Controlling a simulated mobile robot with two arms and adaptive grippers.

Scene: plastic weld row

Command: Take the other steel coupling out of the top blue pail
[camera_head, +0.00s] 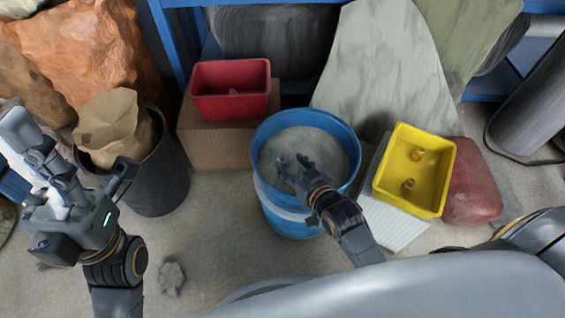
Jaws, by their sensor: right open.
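The blue pail (350,135) stands upright on the floor in the middle, with a pale grey inside. A whitish band and more blue show below its rim; I cannot tell whether this is a second pail under it. My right gripper (292,165) reaches over the front right rim, with its fingers apart over the pail's opening. I see nothing held between them. No steel coupling can be made out in the pail; the gripper covers part of the inside. My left gripper (75,180) is at the far left, beside a dark bin. A pale, bluish long shape shows at its fingers, unclear whether held.
A yellow bin (437,185) with two small brownish fittings is right of the pail. A red bin (231,108) sits on a cardboard box (210,145) behind left. A dark bin (160,190) holds crumpled brown paper (113,125). A reddish sack (472,185) lies beyond the yellow bin.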

